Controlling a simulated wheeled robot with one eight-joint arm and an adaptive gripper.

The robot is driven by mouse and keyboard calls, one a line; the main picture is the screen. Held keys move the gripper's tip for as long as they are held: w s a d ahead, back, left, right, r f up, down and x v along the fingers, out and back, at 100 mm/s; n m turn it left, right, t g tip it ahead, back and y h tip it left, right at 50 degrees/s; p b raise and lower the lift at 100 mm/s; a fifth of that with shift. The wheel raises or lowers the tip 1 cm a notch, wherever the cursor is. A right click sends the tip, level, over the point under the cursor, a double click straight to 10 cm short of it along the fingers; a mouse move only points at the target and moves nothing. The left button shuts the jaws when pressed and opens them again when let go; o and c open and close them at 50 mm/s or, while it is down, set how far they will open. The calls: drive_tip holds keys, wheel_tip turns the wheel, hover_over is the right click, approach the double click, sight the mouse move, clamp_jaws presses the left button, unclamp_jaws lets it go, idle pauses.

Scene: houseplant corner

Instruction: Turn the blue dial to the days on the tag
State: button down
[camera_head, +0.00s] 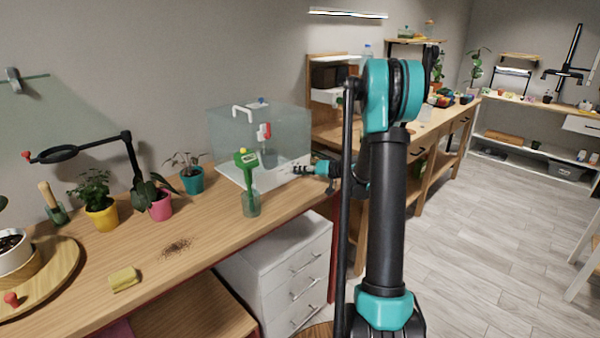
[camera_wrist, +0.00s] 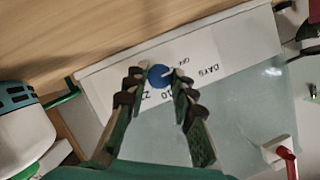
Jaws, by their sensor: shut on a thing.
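The blue dial (camera_wrist: 159,76) sits on a white strip (camera_wrist: 215,62) along the edge of a clear box in the wrist view. The strip reads "DAYS" and "OFF", with partly covered numbers. A pale mark on the dial points right; its exact setting is too small to read. My gripper (camera_wrist: 161,73) has its dark ridged fingers closed on both sides of the dial. In the head view my gripper (camera_head: 305,170) is at the right front of the clear box (camera_head: 290,130), where the dial is hidden. I cannot make out a tag with days on it.
A green-headed tool (camera_head: 246,160) stands in a glass just left of my gripper. Potted plants (camera_head: 98,205), a magnifier (camera_head: 58,154) and a yellow sponge (camera_head: 124,279) stand further left on the wooden bench (camera_head: 200,245).

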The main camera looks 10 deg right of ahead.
drive_tip(key=m+y, duration=0.1)
drive_tip(key=m, duration=0.2)
drive_tip(key=shift+w+d+f+y, duration=0.1)
drive_tip(key=shift+d+y, duration=0.05)
drive_tip(key=shift+y, duration=0.25)
drive_tip(key=m+y, duration=0.1)
drive_tip(key=m, duration=0.2)
drive_tip(key=shift+f+g+y, duration=0.1)
drive_tip(key=shift+g+y, duration=0.2)
drive_tip(key=shift+y, duration=0.1)
drive_tip(key=shift+m, duration=0.3)
drive_tip(key=c, duration=1.3)
unclamp_jaws()
drive_tip(key=shift+o, duration=0.2)
drive_tip(key=shift+d, duration=0.1)
drive_tip(key=v, duration=1.2)
drive_tip(key=shift+f, duration=0.1)
